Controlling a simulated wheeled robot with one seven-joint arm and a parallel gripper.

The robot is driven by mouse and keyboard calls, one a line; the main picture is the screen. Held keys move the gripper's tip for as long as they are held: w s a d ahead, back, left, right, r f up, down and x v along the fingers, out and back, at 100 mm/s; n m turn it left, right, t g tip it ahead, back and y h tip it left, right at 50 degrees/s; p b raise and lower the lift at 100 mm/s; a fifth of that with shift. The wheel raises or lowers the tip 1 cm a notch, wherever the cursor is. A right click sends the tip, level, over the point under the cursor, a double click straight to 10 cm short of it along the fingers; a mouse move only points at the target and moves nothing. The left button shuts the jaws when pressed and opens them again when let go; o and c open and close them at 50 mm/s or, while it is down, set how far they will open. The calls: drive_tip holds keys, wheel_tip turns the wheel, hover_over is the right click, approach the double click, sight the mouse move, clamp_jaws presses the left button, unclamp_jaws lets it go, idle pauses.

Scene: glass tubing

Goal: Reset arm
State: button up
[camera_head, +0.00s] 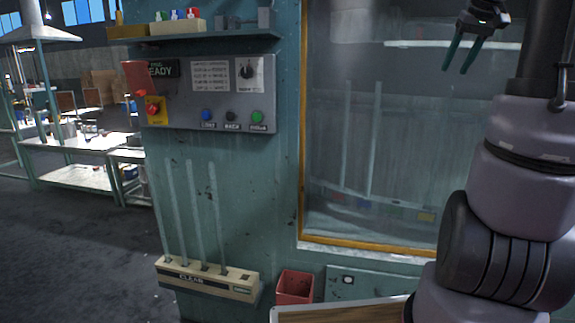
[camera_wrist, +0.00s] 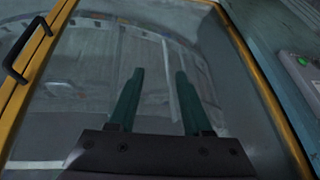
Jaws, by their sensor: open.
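My gripper (camera_head: 463,54) is at the upper right of the head view, in front of the machine's glass window (camera_head: 372,150). Its two green fingers are apart with nothing between them. In the wrist view the gripper (camera_wrist: 158,75) points at the same window (camera_wrist: 75,85), and its fingers again show a clear gap. My arm stands along the right side of the head view and hides part of the window.
A rack (camera_head: 210,280) at the lower left holds several upright glass tubes. A control panel (camera_head: 207,93) with coloured buttons is above it. A red bin (camera_head: 294,287) and a wood-topped tray (camera_head: 345,314) sit low. Workbenches (camera_head: 70,150) stand at far left.

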drive_tip(key=s+a+f+y, duration=0.1)
drive_tip(key=s+a+f, duration=0.3)
drive_tip(key=s+a, duration=0.5)
drive_tip(key=s+a+f+m+t+y, duration=0.1)
drive_tip(key=s+a+f, duration=0.4)
drive_tip(key=s+a, duration=0.4)
drive_tip(key=a, duration=0.6)
drive_tip(key=shift+a+m+t, duration=0.3)
drive_tip(key=shift+a, duration=0.1)
